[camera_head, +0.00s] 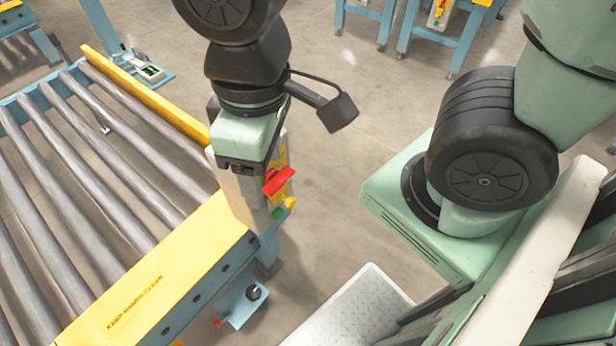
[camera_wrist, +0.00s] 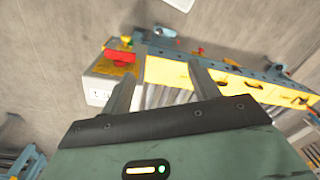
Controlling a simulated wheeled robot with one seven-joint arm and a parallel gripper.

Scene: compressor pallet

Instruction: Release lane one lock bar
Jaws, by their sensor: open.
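A red lever (camera_head: 279,181) sits on the yellow plate of a pale control box (camera_head: 243,195) at the corner of the roller conveyor. It may be the lock bar; I cannot read any label for lane one. The red lever also shows in the wrist view (camera_wrist: 120,57), near the tip of the left finger. My gripper (camera_wrist: 163,62) is open, its two fingers apart with nothing visible between them. In the head view my wrist is over the box and hides part of it and the fingers. I cannot tell whether a finger touches the lever.
A yellow rail (camera_head: 165,275) marked "KEEP HANDS CLEAR" edges the rollers (camera_head: 75,150). A yellow knob (camera_head: 290,202) and a green button (camera_head: 278,213) are by the lever. Open floor (camera_head: 350,190) lies right of the box.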

